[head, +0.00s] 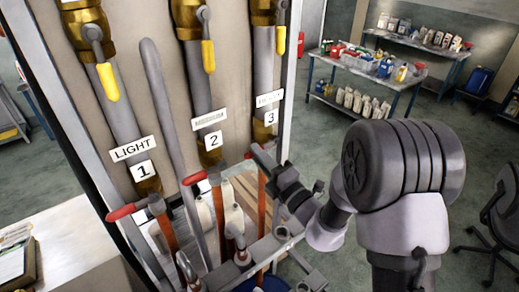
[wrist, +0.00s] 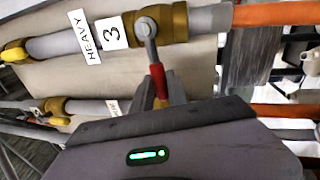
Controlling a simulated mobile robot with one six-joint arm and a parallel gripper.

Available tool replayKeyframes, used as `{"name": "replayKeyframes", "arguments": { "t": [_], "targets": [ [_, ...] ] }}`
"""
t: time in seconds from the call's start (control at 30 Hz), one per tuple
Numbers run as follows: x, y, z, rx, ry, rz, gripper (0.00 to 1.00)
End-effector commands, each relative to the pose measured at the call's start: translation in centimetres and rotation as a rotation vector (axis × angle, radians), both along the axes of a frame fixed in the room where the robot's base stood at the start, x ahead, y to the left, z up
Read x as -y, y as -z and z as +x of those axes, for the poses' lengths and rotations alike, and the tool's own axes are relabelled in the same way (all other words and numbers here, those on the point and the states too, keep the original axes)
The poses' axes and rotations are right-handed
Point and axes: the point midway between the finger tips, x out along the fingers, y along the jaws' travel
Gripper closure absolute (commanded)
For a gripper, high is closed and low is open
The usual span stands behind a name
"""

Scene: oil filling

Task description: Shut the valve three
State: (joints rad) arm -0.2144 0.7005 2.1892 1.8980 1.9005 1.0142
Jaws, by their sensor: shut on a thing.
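Valve three is a brass valve (wrist: 180,22) on the horizontal-looking pipe beside the labels "HEAVY" and "3" (wrist: 111,32) in the wrist view. Its lever has a grey root and a red grip (wrist: 157,80), pointing down the picture, roughly across the pipe. My gripper (wrist: 161,100) is shut on the red grip; the fingers sit on both sides of it. In the head view the number 3 label (head: 270,117) is on the right pipe, and my gripper (head: 262,156) is just below it. The gripper mostly hides the lever there.
Valve one's red lever (head: 122,212) and valve two's red lever (head: 194,178) point left across their pipes. Yellow levers (head: 108,82) hang on the upper valves. A metal frame (head: 262,250) stands below my arm. Open floor and shelves with bottles (head: 365,65) lie to the right.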

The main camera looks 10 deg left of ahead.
Motion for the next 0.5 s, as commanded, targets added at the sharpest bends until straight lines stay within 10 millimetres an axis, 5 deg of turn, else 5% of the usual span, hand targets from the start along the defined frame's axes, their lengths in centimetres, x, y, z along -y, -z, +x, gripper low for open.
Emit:
{"name": "replayKeyframes", "arguments": {
  "t": [0.5],
  "targets": [
    [-0.05,-0.85,-0.01,-0.082,0.000,0.075,1.00]
  ]
}}
